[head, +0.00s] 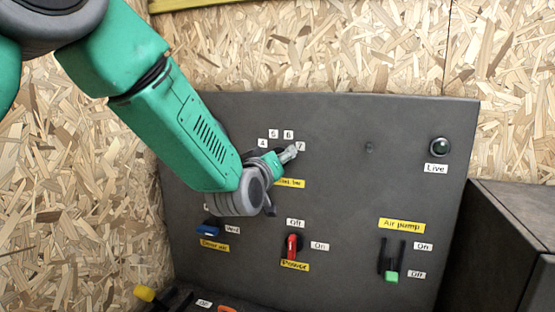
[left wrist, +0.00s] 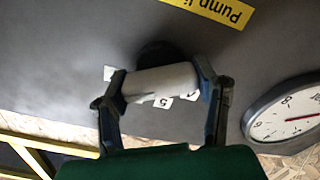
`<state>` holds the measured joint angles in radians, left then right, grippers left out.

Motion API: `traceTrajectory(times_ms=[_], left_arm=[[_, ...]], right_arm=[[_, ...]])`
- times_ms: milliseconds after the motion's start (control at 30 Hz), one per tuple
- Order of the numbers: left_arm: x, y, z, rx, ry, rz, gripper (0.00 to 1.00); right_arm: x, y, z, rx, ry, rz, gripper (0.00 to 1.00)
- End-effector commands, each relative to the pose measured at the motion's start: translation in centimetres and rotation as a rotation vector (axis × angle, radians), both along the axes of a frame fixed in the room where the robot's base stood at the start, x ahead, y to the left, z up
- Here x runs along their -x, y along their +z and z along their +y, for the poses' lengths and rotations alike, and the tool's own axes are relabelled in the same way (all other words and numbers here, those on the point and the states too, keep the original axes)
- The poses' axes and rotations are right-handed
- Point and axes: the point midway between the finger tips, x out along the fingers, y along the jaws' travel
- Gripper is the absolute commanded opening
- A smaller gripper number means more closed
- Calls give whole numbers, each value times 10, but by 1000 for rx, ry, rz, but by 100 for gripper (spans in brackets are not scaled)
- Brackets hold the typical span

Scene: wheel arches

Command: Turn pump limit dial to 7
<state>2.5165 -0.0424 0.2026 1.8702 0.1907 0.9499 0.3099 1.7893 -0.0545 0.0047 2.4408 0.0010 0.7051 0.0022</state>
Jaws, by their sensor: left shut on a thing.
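The pump limit dial has a pale grey bar handle (left wrist: 158,82) on a dark round base, seen in the left wrist view. My left gripper (left wrist: 163,72) is shut on this bar, one finger at each end. In the head view my left gripper (head: 272,163) is at the dial, and a pale tip of the dial (head: 289,153) shows close to the 7 label (head: 300,146). Labels 4, 5 and 6 show above it. The lower numbers are hidden behind my arm. The yellow pump limit label (head: 291,183) is partly covered. My right gripper is out of view.
The dark panel (head: 340,185) carries a red power switch (head: 292,246), a blue knob (head: 208,231), an air pump lever (head: 391,275) and a live lamp (head: 440,147). A dark box (head: 505,235) stands right.

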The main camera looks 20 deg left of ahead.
Motion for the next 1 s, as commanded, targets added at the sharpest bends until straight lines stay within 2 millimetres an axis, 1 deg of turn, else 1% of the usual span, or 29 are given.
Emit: traceTrajectory(times_ms=[33,233,267,300,333,567,667,767,867,1000], left_arm=[[2,-10,-2,-5,-5,22,25],[2,-10,-2,-4,-5,23,25],[2,-10,-2,-4,-5,23,57],[2,-10,-2,-4,-5,23,72],[2,-10,-1,-4,-4,22,76],[2,-4,-1,-1,-3,11,76],[6,-3,0,0,-2,8,76],[18,-3,0,0,-2,10,76],[37,-4,1,0,-3,11,76],[69,-5,2,-1,-2,14,76]], right_arm=[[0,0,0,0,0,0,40],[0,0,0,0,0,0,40],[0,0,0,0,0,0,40],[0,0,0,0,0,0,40],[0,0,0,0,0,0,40],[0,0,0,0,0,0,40],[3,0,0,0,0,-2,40],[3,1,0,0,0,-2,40],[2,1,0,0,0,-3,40],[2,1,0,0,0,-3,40]])
